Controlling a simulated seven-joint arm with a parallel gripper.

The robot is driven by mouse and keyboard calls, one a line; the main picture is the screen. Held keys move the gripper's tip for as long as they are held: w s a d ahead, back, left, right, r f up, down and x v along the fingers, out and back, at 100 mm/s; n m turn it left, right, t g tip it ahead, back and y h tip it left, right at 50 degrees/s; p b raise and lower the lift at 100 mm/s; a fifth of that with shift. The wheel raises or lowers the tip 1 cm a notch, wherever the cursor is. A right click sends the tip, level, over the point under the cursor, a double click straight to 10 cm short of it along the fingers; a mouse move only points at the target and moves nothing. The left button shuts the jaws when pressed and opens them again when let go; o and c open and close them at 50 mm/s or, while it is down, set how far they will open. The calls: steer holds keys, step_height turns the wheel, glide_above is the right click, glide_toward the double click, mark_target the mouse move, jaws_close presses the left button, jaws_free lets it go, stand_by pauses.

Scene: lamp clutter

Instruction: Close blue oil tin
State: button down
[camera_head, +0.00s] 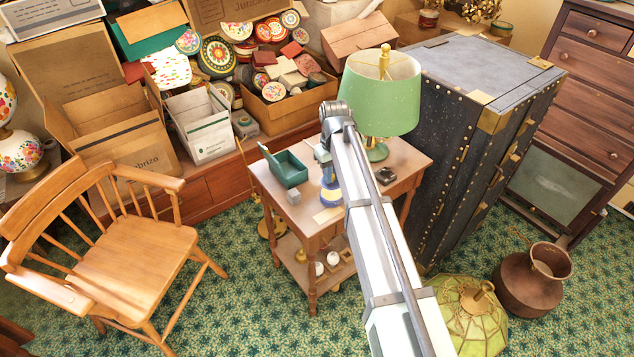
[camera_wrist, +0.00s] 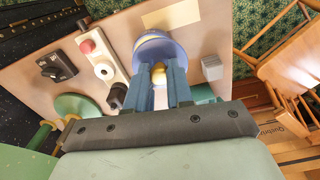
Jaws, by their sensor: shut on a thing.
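The blue oil tin (camera_head: 331,196) stands on the small wooden table, partly hidden by my arm in the head view. In the wrist view the tin (camera_wrist: 152,44) is a rounded blue body with a yellow band, just beyond my fingertips. My gripper (camera_wrist: 159,75) points down at its top, with both blue-grey fingers close around a small brass-coloured cap (camera_wrist: 158,74). The fingers are shut on this cap. Whether the cap is seated on the tin cannot be told.
A teal box (camera_head: 288,172) with a raised lid and a grey cube (camera_head: 294,197) stand left of the tin. A green lamp (camera_head: 380,95) stands behind it. A small dark object (camera_head: 386,176) lies to the right. A wooden chair (camera_head: 120,250) and a dark trunk (camera_head: 450,150) flank the table.

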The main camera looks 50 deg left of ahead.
mark_target(332, 192)
steer(key=m, duration=0.1)
steer(key=w+m, duration=0.1)
steer(key=m, duration=0.1)
steer(key=shift+w+a, duration=0.1)
steer(key=shift+a, duration=0.3)
steer(key=m, duration=0.3)
steer(key=shift+w+a+m, duration=0.2)
steer(key=shift+a+m, duration=0.1)
steer(key=shift+m, duration=0.1)
steer(key=m, duration=0.4)
steer(key=shift+a, duration=0.1)
steer(key=m, duration=0.5)
steer(key=shift+m, duration=0.3)
steer(key=shift+f, duration=0.15)
steer(key=shift+f, duration=2.9)
steer(key=shift+f, duration=0.4)
